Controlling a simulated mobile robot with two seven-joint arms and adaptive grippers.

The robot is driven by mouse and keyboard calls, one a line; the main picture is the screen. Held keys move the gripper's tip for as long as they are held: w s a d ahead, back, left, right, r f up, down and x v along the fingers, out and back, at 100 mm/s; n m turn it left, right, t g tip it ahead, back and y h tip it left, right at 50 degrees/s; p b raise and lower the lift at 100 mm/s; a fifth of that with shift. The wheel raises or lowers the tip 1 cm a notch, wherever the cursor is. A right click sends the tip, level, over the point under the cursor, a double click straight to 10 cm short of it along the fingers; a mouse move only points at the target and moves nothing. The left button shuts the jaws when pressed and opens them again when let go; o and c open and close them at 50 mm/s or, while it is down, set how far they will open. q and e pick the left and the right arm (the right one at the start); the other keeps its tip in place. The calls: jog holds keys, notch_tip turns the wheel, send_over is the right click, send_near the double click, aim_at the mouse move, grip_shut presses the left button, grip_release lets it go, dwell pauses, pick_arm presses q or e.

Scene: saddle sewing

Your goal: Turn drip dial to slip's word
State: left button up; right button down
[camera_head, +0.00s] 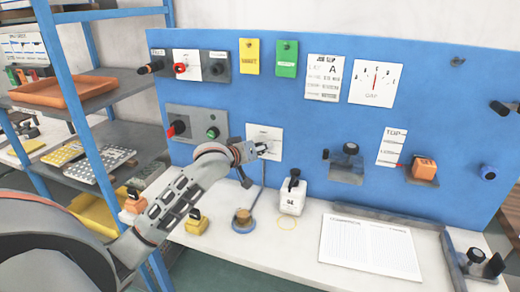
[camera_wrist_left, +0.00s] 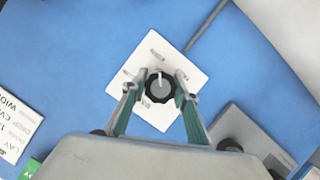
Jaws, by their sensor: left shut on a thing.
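The drip dial is a dark round knob (camera_wrist_left: 160,88) with a pale pointer mark, on a white square plate (camera_wrist_left: 150,112) fixed to the blue board. The plate also shows in the head view (camera_head: 267,137), where the gripper partly covers it. Small labels surround the knob, too small to read. My left gripper (camera_wrist_left: 158,84) is shut on the knob, one finger on each side. The printed slip (camera_head: 323,78) hangs on the upper board. In the left wrist view part of the slip (camera_wrist_left: 14,128) shows, with "LAY", "WIDE" and "DRIP" partly legible. My right gripper is not in view.
A panel with red and green knobs (camera_head: 184,121) is left of the plate. A white bottle (camera_head: 291,198), a round pot (camera_head: 243,219) and a printed sheet (camera_head: 370,246) are on the white bench below. A blue-post shelf (camera_head: 89,85) stands left.

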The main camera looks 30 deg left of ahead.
pick_arm(q)
jog(key=shift+d+f, duration=0.1)
jog(key=shift+f, duration=0.05)
dwell(0.3)
jog(key=o, duration=0.9)
jog(key=shift+o, duration=1.3)
jog(key=shift+s, duration=0.1)
jog(key=v, duration=1.2)
